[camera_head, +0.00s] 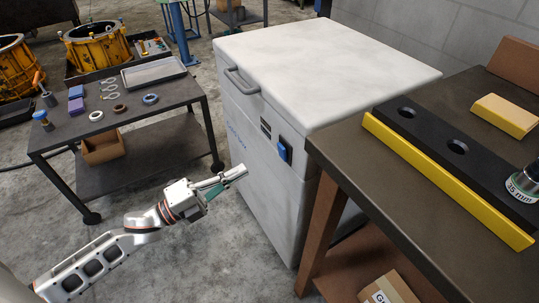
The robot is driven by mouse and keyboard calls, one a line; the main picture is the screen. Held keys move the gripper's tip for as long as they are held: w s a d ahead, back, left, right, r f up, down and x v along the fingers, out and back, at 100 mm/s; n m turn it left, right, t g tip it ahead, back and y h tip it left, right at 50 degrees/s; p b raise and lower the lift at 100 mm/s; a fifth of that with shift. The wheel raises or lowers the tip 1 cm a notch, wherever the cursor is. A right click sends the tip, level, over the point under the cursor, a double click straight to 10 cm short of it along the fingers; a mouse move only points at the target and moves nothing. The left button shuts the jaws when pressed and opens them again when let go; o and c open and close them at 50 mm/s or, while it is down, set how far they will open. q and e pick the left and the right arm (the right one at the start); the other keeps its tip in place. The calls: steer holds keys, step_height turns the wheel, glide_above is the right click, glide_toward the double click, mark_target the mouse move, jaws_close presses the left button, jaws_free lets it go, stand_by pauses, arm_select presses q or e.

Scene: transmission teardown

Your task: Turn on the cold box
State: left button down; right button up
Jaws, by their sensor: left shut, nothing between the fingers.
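The cold box (258,180) is a large white chest with a closed lid (330,70) and a grey handle (242,80) on its left side. A blue switch (283,152) on a dark plate sits on its front face near the right corner, with a small dark panel (265,128) to the left of it. My left gripper (241,172) is shut and empty, its fingertips pointing at the front face, left of and a little below the switch. I cannot tell whether the fingertips touch the box. My right gripper is not in view.
A dark cart (128,117) with rings, a tray (153,71) and small blocks stands at the left. A brown table (400,190) with a black and yellow fixture (455,165) is close on the right. Bare floor lies before the cold box.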

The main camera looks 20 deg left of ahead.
mark_target(279, 149)
arm_select(q)
steer(key=x, duration=0.9)
steer(key=shift+w+f, duration=0.1)
steer(key=shift+d, duration=0.1)
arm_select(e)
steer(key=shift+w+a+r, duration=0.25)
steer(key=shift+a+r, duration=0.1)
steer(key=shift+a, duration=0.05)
arm_select(q)
steer(key=shift+w, duration=0.1)
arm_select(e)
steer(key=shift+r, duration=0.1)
